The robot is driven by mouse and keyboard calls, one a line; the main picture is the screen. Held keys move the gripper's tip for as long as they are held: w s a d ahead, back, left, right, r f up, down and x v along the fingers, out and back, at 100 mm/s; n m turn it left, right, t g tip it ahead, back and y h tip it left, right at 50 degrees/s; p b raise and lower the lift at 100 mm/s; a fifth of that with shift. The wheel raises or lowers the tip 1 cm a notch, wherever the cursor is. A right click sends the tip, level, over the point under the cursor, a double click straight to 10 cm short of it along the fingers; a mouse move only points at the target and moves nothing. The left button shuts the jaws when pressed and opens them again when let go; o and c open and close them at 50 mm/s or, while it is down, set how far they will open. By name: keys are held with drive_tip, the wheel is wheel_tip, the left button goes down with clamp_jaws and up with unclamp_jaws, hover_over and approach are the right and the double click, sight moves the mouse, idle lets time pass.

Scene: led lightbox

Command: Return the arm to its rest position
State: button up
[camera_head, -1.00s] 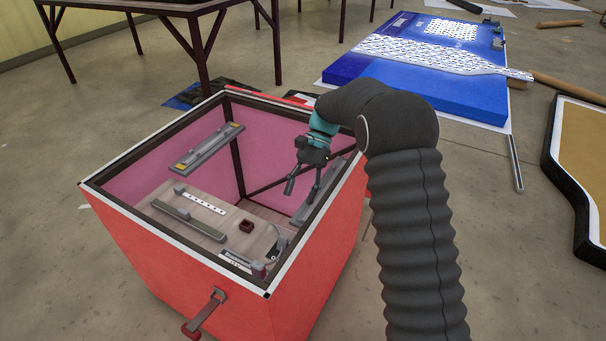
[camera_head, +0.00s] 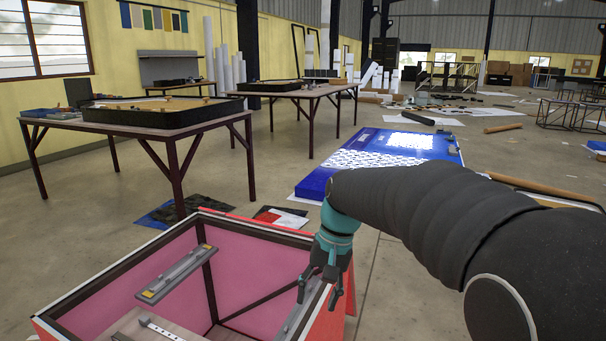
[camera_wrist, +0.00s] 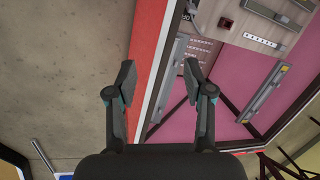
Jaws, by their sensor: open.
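My gripper (camera_head: 320,287) is open and empty, pointing down above the right rim of the red lightbox (camera_head: 52,334). In the wrist view my gripper (camera_wrist: 155,88) has its two fingers spread apart, with the red and white rim of the lightbox (camera_wrist: 160,65) below and between them. My arm reaches in from the right of the head view, covered by a dark ribbed sleeve. The box is open at the top with pink inner walls. A grey LED bar (camera_head: 176,274) is across its left side.
A blue lit panel (camera_head: 345,183) lies on the floor behind the box. Two tables, a near one (camera_head: 160,127) and a farther one (camera_head: 300,92), stand at the back left. Concrete floor (camera_head: 80,230) is clear left of the box. A pale board with a white strip (camera_wrist: 262,39) lies inside the box.

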drive_tip(key=s+d+t+h, duration=0.1)
drive_tip(key=s+d+t, duration=0.2)
drive_tip(key=s+d, duration=0.3)
drive_tip(key=s+d+t+h, duration=0.1)
drive_tip(key=s+d+t, duration=0.2)
drive_tip(key=s+d, duration=0.4)
drive_tip(key=shift+s+r+n+t+h, duration=0.3)
drive_tip(key=shift+s+r+n, duration=0.1)
drive_tip(key=shift+s, duration=3)
drive_tip(key=shift+d, duration=0.1)
drive_tip(key=shift+c, duration=0.2)
idle(0.3)
